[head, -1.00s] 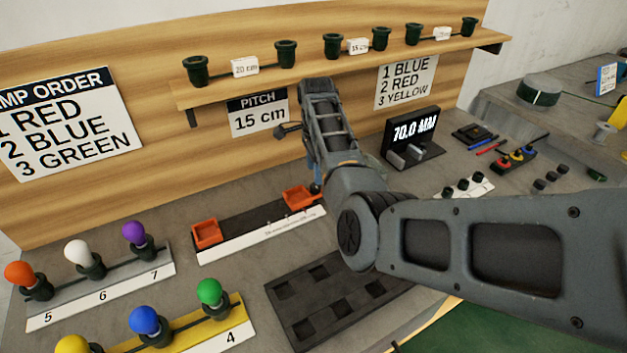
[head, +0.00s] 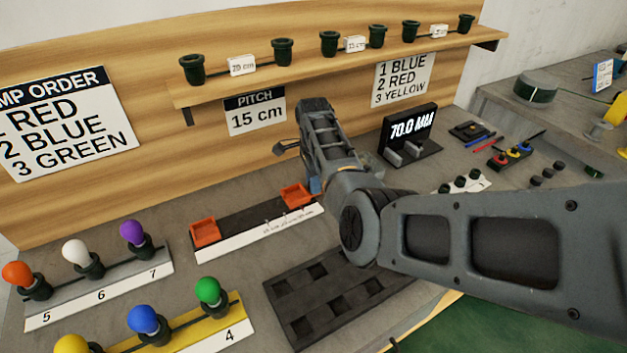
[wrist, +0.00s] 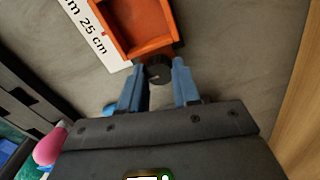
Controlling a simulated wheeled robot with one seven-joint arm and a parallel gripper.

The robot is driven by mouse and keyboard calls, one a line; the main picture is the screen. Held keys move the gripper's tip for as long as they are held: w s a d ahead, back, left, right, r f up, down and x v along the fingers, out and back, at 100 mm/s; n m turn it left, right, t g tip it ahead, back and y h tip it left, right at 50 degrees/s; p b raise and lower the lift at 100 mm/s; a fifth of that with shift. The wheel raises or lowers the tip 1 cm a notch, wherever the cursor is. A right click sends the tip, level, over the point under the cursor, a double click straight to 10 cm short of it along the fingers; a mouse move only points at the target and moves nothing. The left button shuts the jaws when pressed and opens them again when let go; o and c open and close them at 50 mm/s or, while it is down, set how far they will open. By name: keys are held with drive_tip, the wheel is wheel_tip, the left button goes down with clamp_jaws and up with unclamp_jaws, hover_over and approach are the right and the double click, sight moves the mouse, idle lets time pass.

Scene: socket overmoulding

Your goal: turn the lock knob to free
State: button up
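The lock knob (wrist: 159,69) is a small dark round knob with a pale mark on its top, at the end of the orange tray (wrist: 142,48) in the wrist view. In the head view my gripper (head: 315,186) is by the right orange tray (head: 297,194), at the right end of the ruled rail (head: 245,240). The knob is hidden there behind my wrist.
A second orange tray (head: 204,232) sits at the rail's left end. A black pocketed tray (head: 290,325) lies in front. Coloured bulbs in holders stand at the left. A 70.0 mm display (head: 408,128) stands right of my wrist, and the wooden back panel (head: 160,170) rises close behind.

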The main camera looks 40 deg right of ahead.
drive_tip(key=c, duration=0.5)
drive_tip(key=shift+n, duration=0.4)
drive_tip(key=n, duration=0.2)
drive_tip(key=shift+n+p, duration=0.3)
drive_tip(key=shift+n, duration=0.1)
drive_tip(key=shift+w+n, duration=0.1)
drive_tip(key=shift+n, duration=1.9)
drive_tip(key=o, duration=1)
drive_tip(key=shift+o, duration=0.2)
